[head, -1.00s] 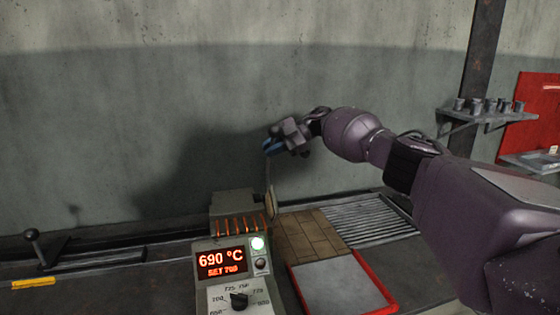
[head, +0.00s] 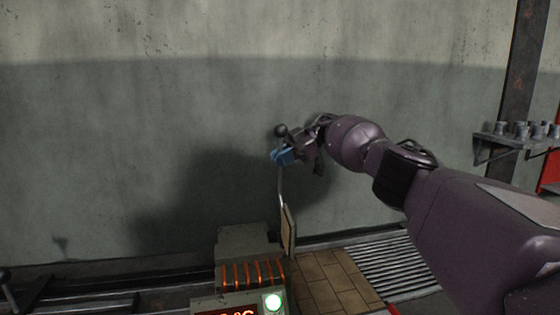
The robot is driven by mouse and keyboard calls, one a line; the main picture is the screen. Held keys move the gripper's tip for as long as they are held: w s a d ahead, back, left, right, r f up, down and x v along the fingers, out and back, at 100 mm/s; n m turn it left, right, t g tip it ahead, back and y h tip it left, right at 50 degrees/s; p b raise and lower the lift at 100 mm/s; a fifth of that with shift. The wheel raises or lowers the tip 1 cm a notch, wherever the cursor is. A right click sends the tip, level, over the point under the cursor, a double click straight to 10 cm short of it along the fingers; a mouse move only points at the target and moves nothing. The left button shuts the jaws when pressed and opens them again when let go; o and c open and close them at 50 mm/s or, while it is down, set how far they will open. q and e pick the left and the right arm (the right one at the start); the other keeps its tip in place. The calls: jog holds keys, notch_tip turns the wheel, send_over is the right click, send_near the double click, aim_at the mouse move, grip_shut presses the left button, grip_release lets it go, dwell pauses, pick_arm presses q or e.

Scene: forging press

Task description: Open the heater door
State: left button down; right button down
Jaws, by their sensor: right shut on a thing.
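The heater (head: 245,240) is a grey box with glowing orange bars, low in the middle of the head view. The heater door (head: 289,230) is a narrow tan panel with a pale edge, upright at the heater's right end and seen nearly edge-on. A thin light rod (head: 281,188) rises from the door, and a dark ball knob (head: 281,130) shows above my fingers. My right gripper (head: 284,156), with blue fingertips, is shut on the door handle between rod and knob. The fingers hide part of the handle. I cannot tell how wide the door stands open. My left gripper is not in view.
Tan bricks (head: 325,283) and a ribbed grate (head: 392,262) lie to the right. A wall shelf (head: 492,141) holds several small pegs. A grey wall stands behind.

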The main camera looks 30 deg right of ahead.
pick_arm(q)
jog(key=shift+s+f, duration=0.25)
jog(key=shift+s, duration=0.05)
pick_arm(e)
jog(key=shift+w, duration=0.1)
jog(key=c, duration=1.3)
grip_release()
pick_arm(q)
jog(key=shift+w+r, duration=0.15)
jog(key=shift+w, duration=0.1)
pick_arm(e)
jog(key=shift+o, duration=0.6)
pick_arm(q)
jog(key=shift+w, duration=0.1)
